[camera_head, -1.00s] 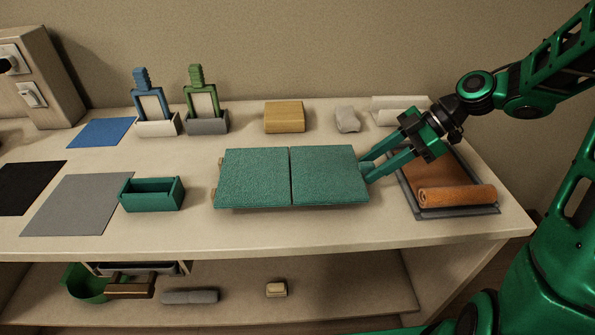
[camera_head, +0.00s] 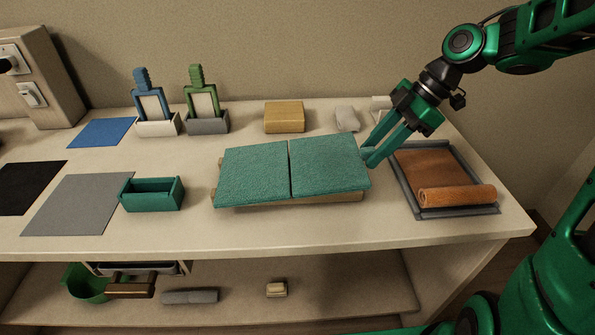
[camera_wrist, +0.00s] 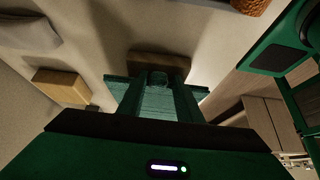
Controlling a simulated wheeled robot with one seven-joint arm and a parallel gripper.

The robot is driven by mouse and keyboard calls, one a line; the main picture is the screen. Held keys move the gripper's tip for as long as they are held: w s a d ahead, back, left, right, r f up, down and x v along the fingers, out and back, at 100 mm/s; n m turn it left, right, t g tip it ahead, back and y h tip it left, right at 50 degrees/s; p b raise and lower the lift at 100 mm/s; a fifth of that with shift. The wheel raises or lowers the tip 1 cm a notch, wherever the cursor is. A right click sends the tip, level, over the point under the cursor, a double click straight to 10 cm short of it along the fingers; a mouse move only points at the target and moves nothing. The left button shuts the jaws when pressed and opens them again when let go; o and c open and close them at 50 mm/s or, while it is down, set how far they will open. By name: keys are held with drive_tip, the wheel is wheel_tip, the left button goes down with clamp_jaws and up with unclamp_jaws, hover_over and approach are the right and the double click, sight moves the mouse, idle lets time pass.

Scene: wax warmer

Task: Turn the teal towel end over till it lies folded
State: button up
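The teal towel (camera_head: 328,163) lies as two flat panels with a seam between them, on a pale wooden base (camera_head: 330,198). The gripper appears shut on this tab. The towel's underside is hidden.
An orange roll (camera_head: 457,196) lies on a grey tray (camera_head: 432,214) right of the towel. A teal box (camera_head: 152,196) stands to the left. A tan block (camera_head: 284,117) and a pale lump (camera_head: 347,119) lie behind. Clear tabletop lies in front.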

drive_tip(key=shift+s+a+r, duration=0.1)
drive_tip(key=shift+a, duration=0.35)
drive_tip(key=shift+o, duration=0.5)
drive_tip(key=shift+d+r, duration=0.15)
drive_tip(key=shift+d, duration=0.45)
drive_tip(key=d+r, duration=0.1)
drive_tip(key=d, duration=0.5)
drive_tip(key=shift+d+r, duration=0.2)
drive_tip(key=shift+d, duration=0.05)
drive_tip(key=shift+r, duration=2.55)
